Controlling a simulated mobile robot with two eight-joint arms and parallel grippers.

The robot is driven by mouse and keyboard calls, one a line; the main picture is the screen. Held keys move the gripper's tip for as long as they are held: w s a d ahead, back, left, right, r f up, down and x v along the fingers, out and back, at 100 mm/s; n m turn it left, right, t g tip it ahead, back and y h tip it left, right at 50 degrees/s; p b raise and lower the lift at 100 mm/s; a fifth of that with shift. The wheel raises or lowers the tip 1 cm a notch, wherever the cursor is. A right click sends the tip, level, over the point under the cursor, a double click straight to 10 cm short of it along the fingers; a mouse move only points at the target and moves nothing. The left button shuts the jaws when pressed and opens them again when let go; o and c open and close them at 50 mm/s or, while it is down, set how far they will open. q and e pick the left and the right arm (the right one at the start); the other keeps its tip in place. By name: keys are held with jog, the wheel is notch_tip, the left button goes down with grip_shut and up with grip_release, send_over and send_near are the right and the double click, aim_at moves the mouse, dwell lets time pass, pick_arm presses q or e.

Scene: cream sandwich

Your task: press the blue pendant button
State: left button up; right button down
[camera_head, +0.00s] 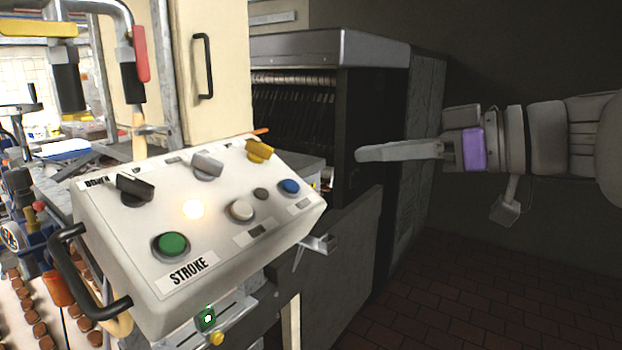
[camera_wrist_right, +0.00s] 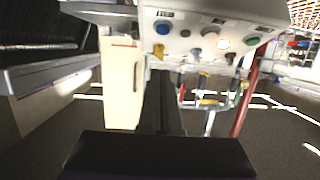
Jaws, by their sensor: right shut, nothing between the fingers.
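The blue button (camera_head: 289,187) is a small round cap at the right end of the white pendant panel (camera_head: 150,222), next to a small dark knob. It also shows in the right wrist view (camera_wrist_right: 162,27), near the panel's left end there. My right gripper (camera_head: 360,154) comes in from the right in the head view. Its fingers are together, empty and pointing left. The fingertips appear to the right of the blue button and higher in the picture, apart from it. In the right wrist view the dark fingers (camera_wrist_right: 158,95) point toward the panel side. My left gripper is not in view.
The panel also carries a green button (camera_head: 171,246), a white button (camera_head: 242,209), a lit lamp (camera_head: 193,209), and black, grey and yellow (camera_head: 260,151) selector knobs. A black handle (camera_head: 78,272) is on its left side. A dark metal machine (camera_head: 330,48) stands behind. Floor at right is clear.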

send_near(288, 180)
jog(key=w+a+r, duration=0.2)
jog(key=a, duration=0.1)
jog(key=f, duration=0.1)
jog(key=w+a+f+b, duration=0.1)
jog(key=shift+a+f, duration=0.15)
jog(key=shift+f, duration=0.15)
jog(key=shift+s+a+f, duration=0.1)
jog(key=shift+a+f, duration=0.15)
jog(key=shift+f, duration=0.15)
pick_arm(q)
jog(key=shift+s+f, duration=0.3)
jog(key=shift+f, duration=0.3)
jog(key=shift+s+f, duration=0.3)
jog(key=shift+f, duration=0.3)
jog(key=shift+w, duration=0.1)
